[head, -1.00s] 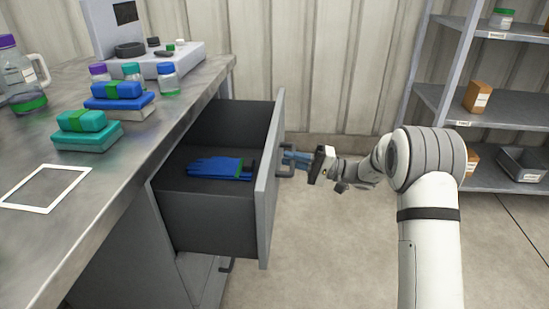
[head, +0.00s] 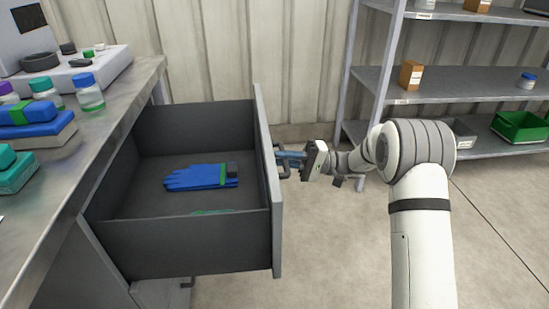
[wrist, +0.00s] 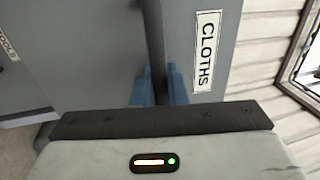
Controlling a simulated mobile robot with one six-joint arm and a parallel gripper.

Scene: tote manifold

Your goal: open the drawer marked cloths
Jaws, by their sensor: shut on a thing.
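The drawer marked cloths stands pulled well out of the bench, its grey front panel (head: 268,190) facing right. Its label reading CLOTHS (wrist: 207,52) shows in the wrist view. Inside lie a blue glove (head: 200,177) with a green band and dark cuff, and a green item (head: 212,211) partly hidden by the near drawer wall. My gripper (head: 287,159) is at the handle (head: 276,162) on the outer face of the panel, its blue fingers shut on it. The wrist view also shows the blue fingers (wrist: 158,88) around the grey handle bar.
A metal bench top (head: 95,135) at left holds bottles, stacked cloth-like blocks and a grey device. A shelf rack (head: 440,85) with a brown box and a green bin (head: 520,127) stands at the back right. A TOOLS label (wrist: 8,47) shows on a neighbouring front. The floor between is clear.

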